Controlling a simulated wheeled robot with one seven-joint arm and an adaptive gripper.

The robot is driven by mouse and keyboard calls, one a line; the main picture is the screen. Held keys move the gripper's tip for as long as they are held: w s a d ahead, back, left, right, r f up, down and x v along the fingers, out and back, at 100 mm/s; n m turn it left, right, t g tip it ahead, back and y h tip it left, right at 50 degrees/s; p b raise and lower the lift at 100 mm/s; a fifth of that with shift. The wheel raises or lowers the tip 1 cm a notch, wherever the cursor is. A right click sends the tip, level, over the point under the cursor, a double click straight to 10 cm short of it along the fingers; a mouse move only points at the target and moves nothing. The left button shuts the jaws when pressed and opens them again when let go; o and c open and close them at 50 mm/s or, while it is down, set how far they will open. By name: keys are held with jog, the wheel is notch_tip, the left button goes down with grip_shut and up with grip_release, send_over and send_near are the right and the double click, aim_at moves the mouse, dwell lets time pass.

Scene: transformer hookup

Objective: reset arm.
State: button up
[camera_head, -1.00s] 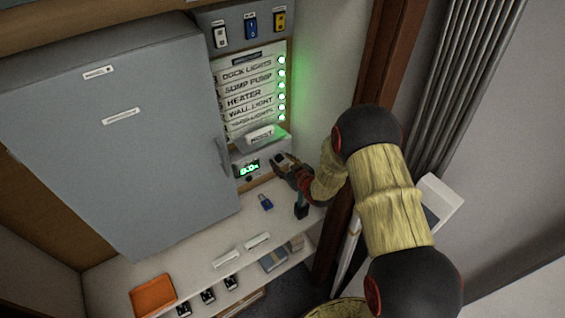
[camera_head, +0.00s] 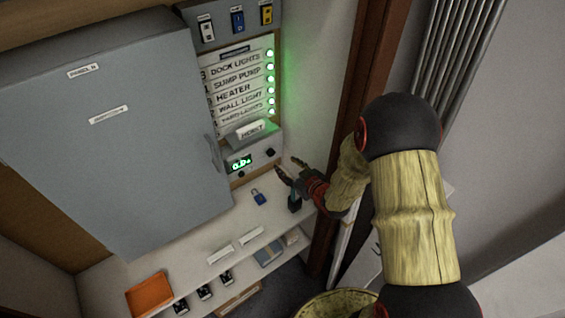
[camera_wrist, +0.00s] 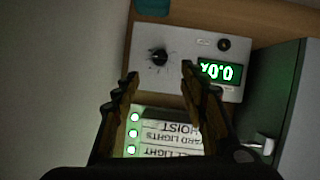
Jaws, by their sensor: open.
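My gripper (camera_head: 288,169) is open and empty, in front of the wall panel, a little right of and below the green-lit meter box (camera_head: 240,162). My arm reaches in from the right of the head view. The HOIST label and rows of label strips with green lights show between and below the fingers.
A large grey cabinet (camera_head: 105,130) fills the left. A blue padlock (camera_head: 259,197) and a dark upright object (camera_head: 295,202) are on the shelf (camera_head: 185,247). An orange tray (camera_head: 149,295) lies at the front left. A brown post (camera_head: 370,75) stands right of the panel.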

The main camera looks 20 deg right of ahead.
jog(key=shift+s+d+r, duration=0.1)
jog(key=shift+s+r, duration=0.1)
jog(key=shift+s, duration=0.3)
jog(key=s+d+r+m+g+h+b, duration=0.1)
jog(key=s+d+r+g+h+b, duration=0.15)
jog(key=r, duration=0.45)
jog(key=s+d+r+m+g+h+b, duration=0.1)
jog(key=s+r+m+h+b, duration=0.15)
jog(key=r, duration=0.45)
jog(key=s+a+r+g+y+b, duration=0.1)
jog(key=s+a+r+g, duration=0.1)
jog(key=s, duration=1)
jog(key=s+a+r+m+g+b, duration=0.1)
jog(key=s+a, duration=0.3)
jog(key=s, duration=0.9)
jog(key=shift+r+g+y+b, duration=0.4)
jog(key=shift+r+g+b, duration=0.15)
jog(key=shift+r+b, duration=0.2)
jog(key=shift+a+m, duration=0.1)
jog(key=shift+m, duration=0.15)
